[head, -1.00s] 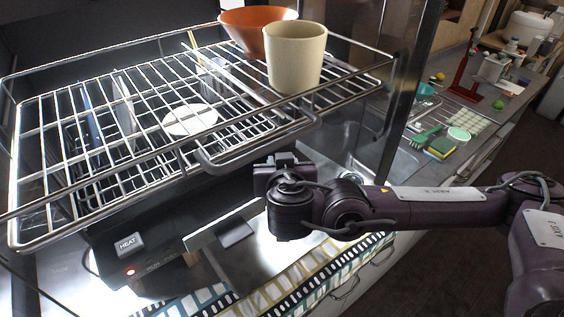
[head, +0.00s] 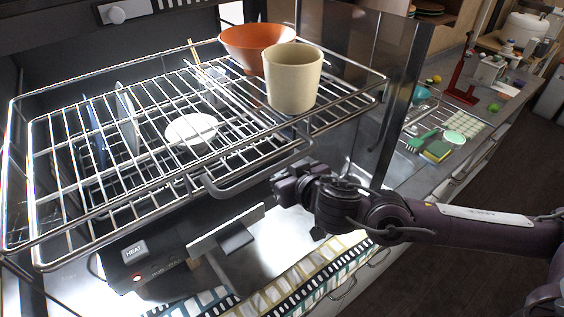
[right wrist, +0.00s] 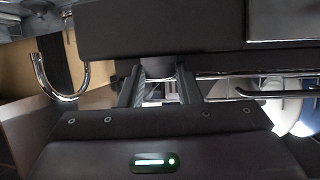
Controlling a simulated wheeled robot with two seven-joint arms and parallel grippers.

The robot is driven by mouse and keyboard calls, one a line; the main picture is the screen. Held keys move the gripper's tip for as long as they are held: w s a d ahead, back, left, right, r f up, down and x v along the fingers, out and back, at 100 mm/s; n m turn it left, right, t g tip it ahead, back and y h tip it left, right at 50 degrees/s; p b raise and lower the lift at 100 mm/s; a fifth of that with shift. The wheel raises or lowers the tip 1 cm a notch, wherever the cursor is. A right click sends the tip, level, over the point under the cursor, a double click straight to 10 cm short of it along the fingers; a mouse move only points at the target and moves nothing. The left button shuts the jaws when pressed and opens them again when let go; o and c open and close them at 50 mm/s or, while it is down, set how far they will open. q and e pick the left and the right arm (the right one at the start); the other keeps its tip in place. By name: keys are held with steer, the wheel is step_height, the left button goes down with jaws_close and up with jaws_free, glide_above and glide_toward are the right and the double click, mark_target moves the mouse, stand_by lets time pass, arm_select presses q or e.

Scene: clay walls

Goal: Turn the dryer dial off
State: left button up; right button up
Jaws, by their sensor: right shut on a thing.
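The dryer's dark control box (head: 150,262) stands below the dish rack at lower left in the head view. It has a HEAT label (head: 133,252) and a lit red lamp (head: 137,278). I cannot make out a dial on it. A pale rounded knob (head: 117,14) shows on the dark panel at the top left; I cannot tell whether it is the dial. My right gripper (head: 280,182) is below the rack's front loop, right of the box. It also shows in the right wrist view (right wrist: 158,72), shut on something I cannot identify. My left gripper is out of view.
A metal plate (head: 205,243) stands right of the box. A glass side panel (head: 350,40) borders the sink counter.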

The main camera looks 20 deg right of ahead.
steer(key=shift+w+d+r+n+g+y+p, duration=0.1)
steer(key=shift+n+g+y+p, duration=0.15)
steer(key=shift+n+y+p, duration=0.3)
steer(key=shift+d+r+n+g+y+p, duration=0.1)
steer(key=shift+n+g+y+p, duration=0.15)
steer(key=shift+n+y+p, duration=0.3)
steer(key=shift+f+y+p, duration=0.15)
steer(key=shift+y+p, duration=0.2)
steer(key=shift+y, duration=0.05)
steer(key=o, duration=0.9)
steer(key=shift+o, duration=0.2)
steer(key=b+v, duration=0.1)
steer(key=v, duration=0.7)
